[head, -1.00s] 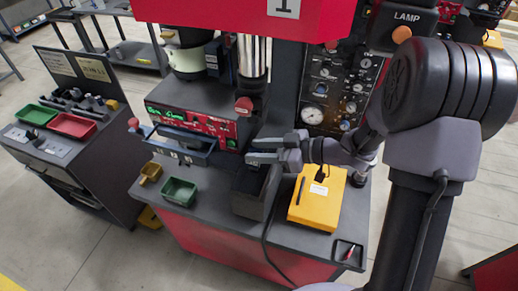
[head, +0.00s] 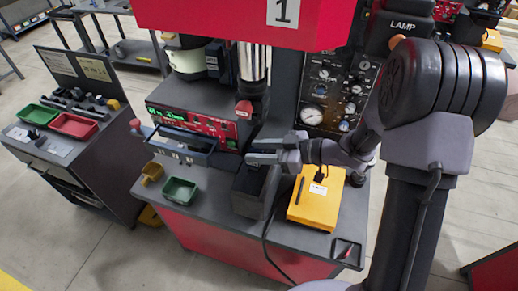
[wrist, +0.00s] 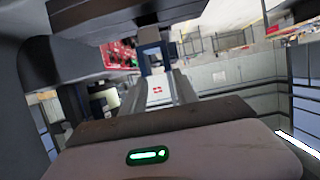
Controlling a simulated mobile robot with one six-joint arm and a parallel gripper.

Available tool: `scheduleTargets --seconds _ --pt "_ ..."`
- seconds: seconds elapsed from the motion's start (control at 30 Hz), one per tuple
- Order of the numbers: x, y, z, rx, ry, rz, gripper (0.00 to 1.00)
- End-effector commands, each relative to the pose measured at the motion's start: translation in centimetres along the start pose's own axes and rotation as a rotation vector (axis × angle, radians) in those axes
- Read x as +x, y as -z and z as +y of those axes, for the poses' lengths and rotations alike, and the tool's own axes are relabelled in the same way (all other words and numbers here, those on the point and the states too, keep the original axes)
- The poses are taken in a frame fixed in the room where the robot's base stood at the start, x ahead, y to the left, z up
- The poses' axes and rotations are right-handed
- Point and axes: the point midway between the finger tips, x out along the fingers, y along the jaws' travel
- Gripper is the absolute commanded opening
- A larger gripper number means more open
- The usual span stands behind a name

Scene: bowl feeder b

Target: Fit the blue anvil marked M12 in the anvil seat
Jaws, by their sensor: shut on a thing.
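In the wrist view my gripper (wrist: 158,80) is shut on a small blue piece (wrist: 155,58) at the fingertips, which appears to be the blue anvil. Its M12 mark cannot be read, and the fingers hide part of it. In the head view the held piece is too small to make out. The anvil seat cannot be picked out clearly in either view.
A yellow box (head: 316,198), a green bin (head: 180,190) and a small yellow bin (head: 152,172) stand on the bench. The pressure gauge panel (head: 333,95) rises behind. A tool cart (head: 68,150) stands left.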

Motion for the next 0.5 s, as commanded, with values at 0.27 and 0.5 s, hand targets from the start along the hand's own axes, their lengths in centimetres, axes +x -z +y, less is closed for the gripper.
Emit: scheduleTargets --seconds 0.27,0.5 --pt "0.05 -0.13 0.01 0.000 0.000 0.000 0.00" --pt "0.26 -0.69 0.01 0.001 0.000 0.000 0.00"
